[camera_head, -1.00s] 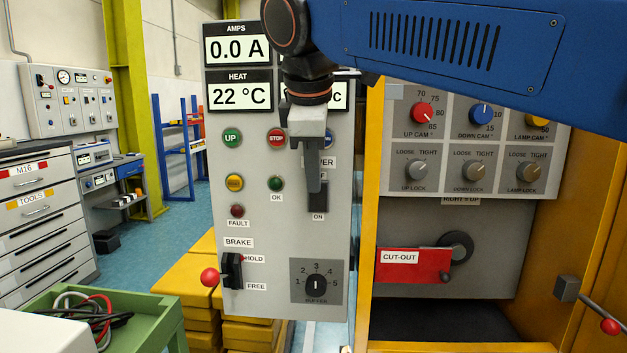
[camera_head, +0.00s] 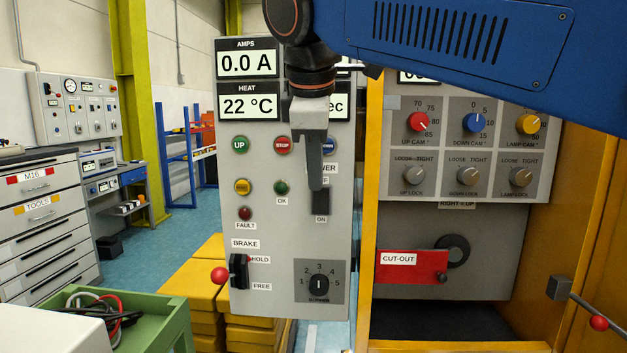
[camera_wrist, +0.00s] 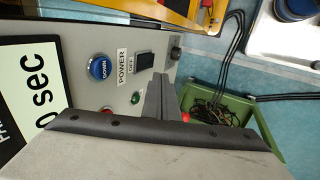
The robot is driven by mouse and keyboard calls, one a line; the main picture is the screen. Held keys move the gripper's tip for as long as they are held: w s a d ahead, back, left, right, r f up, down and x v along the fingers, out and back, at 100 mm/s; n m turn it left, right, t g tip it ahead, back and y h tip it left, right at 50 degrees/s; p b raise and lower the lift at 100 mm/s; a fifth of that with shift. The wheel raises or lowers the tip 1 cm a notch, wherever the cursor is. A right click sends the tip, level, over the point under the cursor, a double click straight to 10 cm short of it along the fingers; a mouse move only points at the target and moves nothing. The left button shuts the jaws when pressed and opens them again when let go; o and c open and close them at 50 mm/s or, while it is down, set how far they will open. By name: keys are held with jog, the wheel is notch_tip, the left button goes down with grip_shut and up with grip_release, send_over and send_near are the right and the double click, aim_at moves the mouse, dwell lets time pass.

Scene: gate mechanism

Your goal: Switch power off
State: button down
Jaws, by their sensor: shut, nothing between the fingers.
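The black POWER switch (camera_head: 322,203) is on the grey control panel (camera_head: 290,225), above the ON label (camera_head: 321,219). My gripper (camera_head: 316,186) is shut and empty, pointing down in front of the panel. Its tips overlap the upper left of the switch and partly hide the POWER and OFF labels. In the wrist view, the dark switch (camera_wrist: 145,61) lies beside the OFF label, above my shut fingers (camera_wrist: 160,82). Contact and the switch's position cannot be told.
The brake lever (camera_head: 238,272) with a red knob sticks out at the panel's lower left. A yellow frame and a red CUT-OUT plate (camera_head: 410,264) are at right. A green bin (camera_head: 150,325) with cables is at lower left.

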notch_tip(320, 180, up, 9)
jog(key=s, duration=0.1)
jog(key=shift+f, duration=0.2)
dwell(0.5)
jog(key=d+f+m, duration=0.8)
jog(key=d+f, duration=0.9)
jog(key=d, duration=0.3)
jog(key=s+d+f+m, duration=0.3)
jog(key=s+d+f, duration=0.1)
jog(key=f, duration=0.5)
jog(key=s+d+f+m, duration=0.3)
jog(key=s+d+f, duration=0.1)
jog(key=f, duration=0.6)
jog(key=s+d+f+m, duration=0.4)
jog(key=s+d+f, duration=0.1)
jog(key=f, duration=0.4)
jog(key=shift+s+f, duration=0.35)
jog(key=shift+s, duration=0.4)
jog(key=shift+d, duration=0.1)
